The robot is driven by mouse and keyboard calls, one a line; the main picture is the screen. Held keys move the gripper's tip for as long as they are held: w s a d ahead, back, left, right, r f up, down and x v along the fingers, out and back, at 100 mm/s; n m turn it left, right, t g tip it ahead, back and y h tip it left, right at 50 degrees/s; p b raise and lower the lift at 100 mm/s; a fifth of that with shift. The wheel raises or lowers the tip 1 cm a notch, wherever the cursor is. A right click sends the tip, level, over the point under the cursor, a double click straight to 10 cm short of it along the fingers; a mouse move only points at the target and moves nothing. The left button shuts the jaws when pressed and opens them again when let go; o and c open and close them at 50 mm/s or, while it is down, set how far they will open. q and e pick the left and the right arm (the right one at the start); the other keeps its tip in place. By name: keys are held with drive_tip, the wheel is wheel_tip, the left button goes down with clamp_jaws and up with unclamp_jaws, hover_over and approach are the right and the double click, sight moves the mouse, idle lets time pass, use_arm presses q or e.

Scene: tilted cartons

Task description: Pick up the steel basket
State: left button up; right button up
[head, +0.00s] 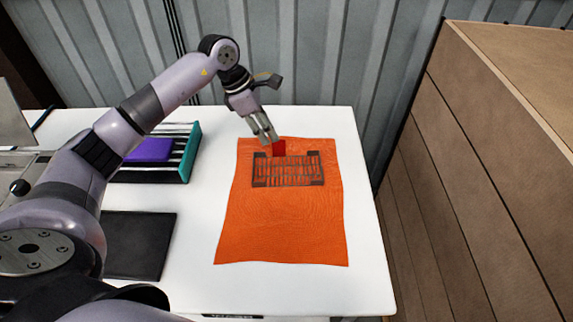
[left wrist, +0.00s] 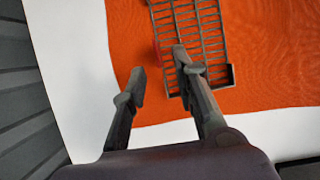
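The steel basket (head: 288,172) is a dark wire grid with solid dark corners on an orange cloth (head: 280,225). It also shows at the top of the left wrist view (left wrist: 202,38). My left gripper (head: 264,138) is at the basket's far side, left of its middle. In the left wrist view its fingers (left wrist: 160,60) are apart with nothing gripped between them. One finger overlaps the basket's edge and the other is over the cloth outside it. I cannot tell whether they touch the basket. My right gripper is not in view.
A small red thing (head: 279,148) is beside the fingertips at the basket's far edge. On the white table (head: 200,282), a teal-ended rack (head: 188,158) with a purple item (head: 150,150) and a black panel (head: 140,245) lie left. Brown cartons (head: 455,190) stand right, and a corrugated wall (head: 310,60) behind.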

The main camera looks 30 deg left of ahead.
sight(276, 156)
use_arm(q)
drive_tip(key=shift+p+x, duration=1)
drive_tip(key=shift+x, duration=1.9)
drive_tip(key=shift+w+a, duration=0.1)
drive_tip(key=shift+c, duration=0.4)
drive_tip(key=c, duration=0.5)
clamp_jaws()
